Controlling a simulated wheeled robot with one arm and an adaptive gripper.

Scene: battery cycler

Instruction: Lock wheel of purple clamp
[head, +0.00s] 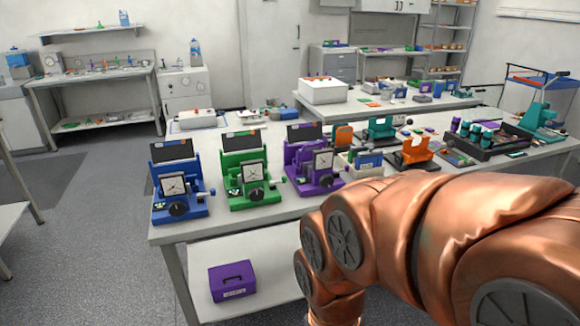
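The purple clamp (300,160) stands upright on the table (225,229), third in a row from the left. It has a white dial face (323,160) on its front and a dark panel at its top. A dark round wheel (326,180) sits low on its front. Whether the wheel is locked is too small to tell. My copper-coloured arm fills the lower right of the head view, to the right of and nearer than the clamp. My gripper is not in view.
A blue clamp (170,190) and a green clamp (238,172) stand close to the left of the purple one. A card box (362,161) and an orange holder (411,153) stand to its right. A purple case (232,281) lies on the lower shelf. Grey floor is clear at left.

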